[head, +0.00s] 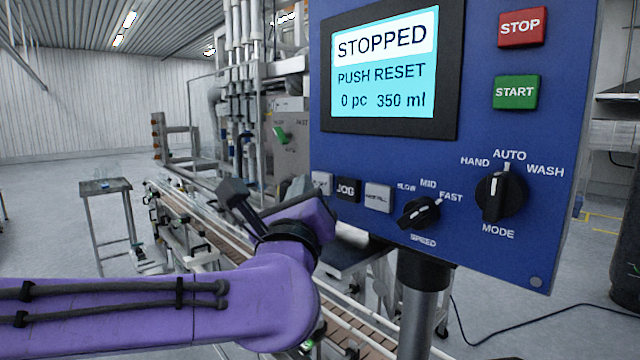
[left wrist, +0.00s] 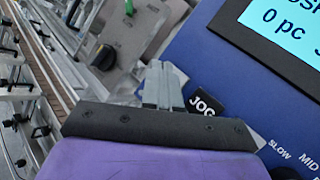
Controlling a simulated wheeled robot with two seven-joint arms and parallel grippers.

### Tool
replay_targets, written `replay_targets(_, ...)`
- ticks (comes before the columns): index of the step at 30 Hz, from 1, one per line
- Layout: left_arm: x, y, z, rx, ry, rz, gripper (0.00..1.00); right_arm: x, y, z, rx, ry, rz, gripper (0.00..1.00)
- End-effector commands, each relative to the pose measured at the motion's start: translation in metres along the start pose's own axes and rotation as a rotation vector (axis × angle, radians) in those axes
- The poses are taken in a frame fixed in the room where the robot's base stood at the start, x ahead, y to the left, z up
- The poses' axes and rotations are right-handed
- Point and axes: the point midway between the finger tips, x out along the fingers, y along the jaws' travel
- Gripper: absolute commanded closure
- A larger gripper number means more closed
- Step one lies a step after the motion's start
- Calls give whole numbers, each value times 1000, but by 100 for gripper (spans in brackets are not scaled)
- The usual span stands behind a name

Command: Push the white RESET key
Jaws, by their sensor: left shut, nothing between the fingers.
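The RESET key (head: 322,183) is a pale key at the lower left of the blue panel, left of the black JOG key (head: 347,189). My left gripper and wrist partly cover it in the head view, and only the end of its lettering shows. In the left wrist view my left gripper (left wrist: 163,72) is shut and empty, its grey fingers pointing at the panel's left edge beside the JOG key (left wrist: 205,104). The RESET key is hidden there, and I cannot tell whether the fingers touch it. The screen (head: 382,75) reads STOPPED, PUSH RESET. My right gripper is out of view.
A second pale key (head: 378,197) sits right of JOG, then the SPEED knob (head: 418,212) and MODE knob (head: 501,195). The red STOP key (head: 521,27) and green START key (head: 516,92) are higher up. A conveyor (head: 215,232) runs behind my left arm.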

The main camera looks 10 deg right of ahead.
Motion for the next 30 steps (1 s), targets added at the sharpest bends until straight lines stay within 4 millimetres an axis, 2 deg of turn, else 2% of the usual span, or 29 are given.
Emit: replay_targets(30,7,-5,-5,0,0,0,100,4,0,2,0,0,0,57)
